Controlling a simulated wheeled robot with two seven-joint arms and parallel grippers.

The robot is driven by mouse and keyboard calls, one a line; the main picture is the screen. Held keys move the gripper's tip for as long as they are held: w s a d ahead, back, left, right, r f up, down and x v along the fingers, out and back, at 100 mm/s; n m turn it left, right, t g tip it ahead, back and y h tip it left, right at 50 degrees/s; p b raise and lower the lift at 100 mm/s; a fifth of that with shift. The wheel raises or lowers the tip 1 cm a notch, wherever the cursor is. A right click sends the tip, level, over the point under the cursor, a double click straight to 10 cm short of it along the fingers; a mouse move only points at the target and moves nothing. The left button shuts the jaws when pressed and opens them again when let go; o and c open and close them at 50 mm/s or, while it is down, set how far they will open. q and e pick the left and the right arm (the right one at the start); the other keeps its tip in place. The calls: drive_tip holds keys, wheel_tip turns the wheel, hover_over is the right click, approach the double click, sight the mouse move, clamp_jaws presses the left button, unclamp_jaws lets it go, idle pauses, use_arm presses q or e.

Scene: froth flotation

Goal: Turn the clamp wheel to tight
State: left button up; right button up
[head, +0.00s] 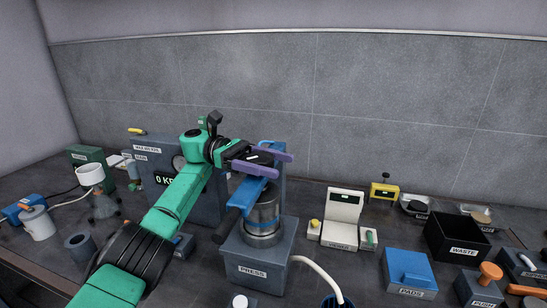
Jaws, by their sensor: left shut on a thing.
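The press (256,262) is a grey box with a steel cylinder (264,208) on top, at the lower middle of the head view. A blue arm (250,190) with a dark grip lies across the cylinder. My left gripper (284,165), with purple fingers, is above the cylinder and in front of a blue upright. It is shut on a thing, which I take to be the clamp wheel. A dark round part (260,157) shows between the fingers; the rest of the wheel is hidden, so its setting cannot be read. My right gripper is out of view.
A pale hose (322,276) runs from the press.

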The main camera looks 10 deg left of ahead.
sight(272, 159)
use_arm(q)
drive_tip(key=shift+g, duration=0.3)
idle(0.4)
drive_tip(key=o, duration=1.3)
wheel_tip(272, 159, up, 4)
drive_tip(key=shift+f+p, duration=0.1)
drive_tip(key=shift+p, duration=0.6)
wheel_tip(272, 159, up, 16)
drive_tip(key=p, duration=1.4)
drive_tip(key=shift+s, duration=0.1)
